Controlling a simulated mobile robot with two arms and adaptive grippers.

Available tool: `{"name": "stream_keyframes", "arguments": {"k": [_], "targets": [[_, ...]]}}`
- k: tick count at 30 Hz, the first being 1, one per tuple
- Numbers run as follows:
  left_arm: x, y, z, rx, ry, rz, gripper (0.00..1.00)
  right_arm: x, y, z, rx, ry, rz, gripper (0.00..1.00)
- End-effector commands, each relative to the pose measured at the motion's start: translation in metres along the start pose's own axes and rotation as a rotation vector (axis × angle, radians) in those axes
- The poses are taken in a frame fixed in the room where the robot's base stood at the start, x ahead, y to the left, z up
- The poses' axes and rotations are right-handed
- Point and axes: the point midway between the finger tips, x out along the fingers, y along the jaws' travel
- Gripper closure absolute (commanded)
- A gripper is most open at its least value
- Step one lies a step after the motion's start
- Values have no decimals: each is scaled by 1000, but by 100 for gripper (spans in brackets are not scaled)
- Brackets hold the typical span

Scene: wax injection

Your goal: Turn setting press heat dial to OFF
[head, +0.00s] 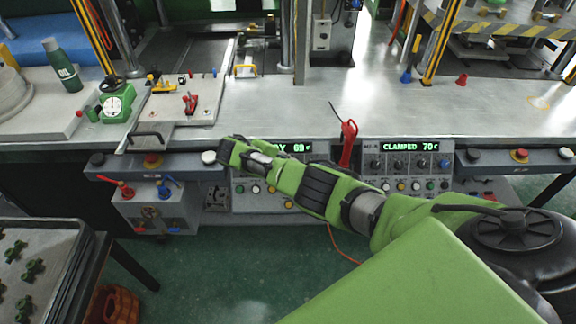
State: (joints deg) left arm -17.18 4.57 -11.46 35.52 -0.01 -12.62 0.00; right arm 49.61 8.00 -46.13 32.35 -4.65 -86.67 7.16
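Two control panels are set in the front of the workbench. The right panel (405,172) has a green display (410,147) reading "CLAMPED 70 c" and a row of dark dials (398,164). The left panel (240,203) has a display (297,148) whose visible part reads about "AY 09 c"; my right arm covers its dials. I cannot tell which panel is the setting press's, or read the dial settings. My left gripper is out of view.
A red-handled tool (348,143) stands at the bench edge between the panels, an orange cable below. Red and blue valves (165,190) sit on a grey box at left. A tray rack (40,265) stands at lower left. The middle benchtop is mostly clear.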

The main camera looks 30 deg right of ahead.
Motion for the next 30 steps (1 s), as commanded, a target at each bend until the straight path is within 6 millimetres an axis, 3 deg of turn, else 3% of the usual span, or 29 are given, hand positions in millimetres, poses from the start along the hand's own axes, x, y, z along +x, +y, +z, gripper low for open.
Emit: {"name": "stream_keyframes", "arguments": {"k": [2,3,4,5,17,23,30], "targets": [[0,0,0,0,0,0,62,1,-2,1,-2,-3,-2,100],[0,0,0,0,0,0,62,1,-2,1,-2,-3,-3,71],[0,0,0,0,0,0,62,1,-2,1,-2,-3,-3,64],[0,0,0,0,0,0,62,1,-2,1,-2,-2,-2,62],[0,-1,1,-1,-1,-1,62,-4,0,0,0,1,-2,62],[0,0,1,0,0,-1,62,-32,0,-1,0,4,-2,62],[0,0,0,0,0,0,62,-85,-1,-1,0,3,-2,62]]}}
